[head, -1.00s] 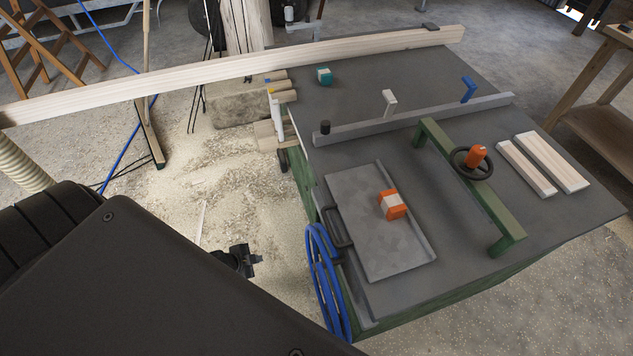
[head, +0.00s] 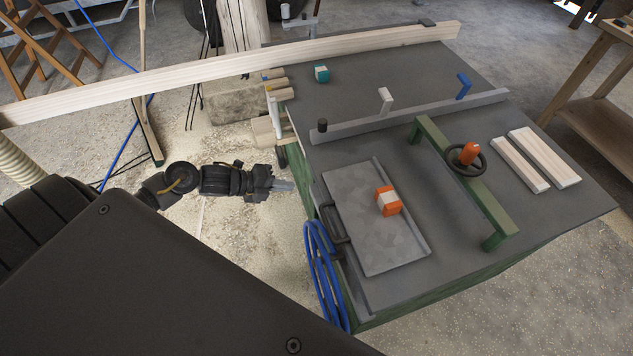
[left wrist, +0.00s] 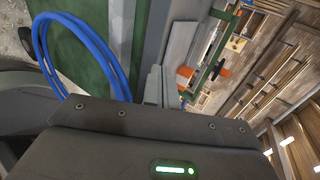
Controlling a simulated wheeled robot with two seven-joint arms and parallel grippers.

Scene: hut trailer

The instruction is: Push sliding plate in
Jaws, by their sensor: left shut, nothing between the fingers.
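The sliding plate (head: 365,235) is a grey metal sheet lying on the near left part of the machine table, with a dark handle (head: 334,224) at its left edge. An orange and white block (head: 388,201) sits on the plate. My left gripper (head: 292,187) is shut and empty, in the air just left of the table edge and the handle, apart from both. In the left wrist view the closed fingers (left wrist: 154,88) point toward the table. My right gripper is not in view.
A blue hose coil (head: 318,275) hangs at the table's left side, below the handle. A green bridge (head: 465,180) with a handwheel (head: 467,160) stands right of the plate. A grey fence (head: 410,115) and a long beam (head: 230,70) lie farther back.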

